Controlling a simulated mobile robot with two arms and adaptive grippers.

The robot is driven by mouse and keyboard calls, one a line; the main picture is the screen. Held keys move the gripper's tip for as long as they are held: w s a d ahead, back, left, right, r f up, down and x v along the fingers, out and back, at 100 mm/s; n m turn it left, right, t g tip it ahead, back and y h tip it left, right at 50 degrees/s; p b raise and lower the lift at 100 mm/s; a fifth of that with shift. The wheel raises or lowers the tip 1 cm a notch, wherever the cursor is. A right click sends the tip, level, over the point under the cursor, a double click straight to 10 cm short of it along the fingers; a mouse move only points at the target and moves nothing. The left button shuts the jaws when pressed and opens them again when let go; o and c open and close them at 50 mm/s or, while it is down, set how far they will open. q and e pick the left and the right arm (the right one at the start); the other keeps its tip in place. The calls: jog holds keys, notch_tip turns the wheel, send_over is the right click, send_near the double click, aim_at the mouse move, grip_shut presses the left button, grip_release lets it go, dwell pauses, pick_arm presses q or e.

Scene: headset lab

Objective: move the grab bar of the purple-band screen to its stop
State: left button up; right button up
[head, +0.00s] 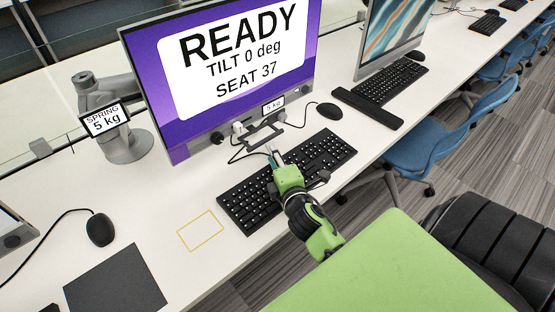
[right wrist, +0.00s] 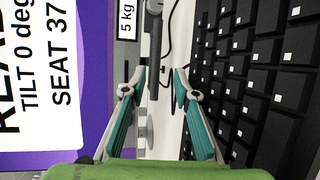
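The purple-band screen (head: 160,60) stands at the back of the desk and reads READY, TILT 0 deg, SEAT 37; part of it also shows in the right wrist view (right wrist: 88,75). Its dark grab bar (head: 261,138) sits below the lower edge, near a 5 kg tag (head: 273,105). In the right wrist view the bar (right wrist: 154,65) lies in line with the gap between my fingers. My right gripper (head: 274,152) is open, just in front of the bar and above the keyboard; I see no contact. My left gripper is not in view.
A black keyboard (head: 245,200) lies under my right gripper, with a mouse (head: 329,111) beyond it. A stand (head: 121,146) with a SPRING 5 kg sign (head: 106,120) is left of the screen. A yellow outlined rectangle (head: 200,231) marks bare desk.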

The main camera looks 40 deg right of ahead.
jog(key=shift+v, duration=2.25)
jog(key=shift+a, duration=0.1)
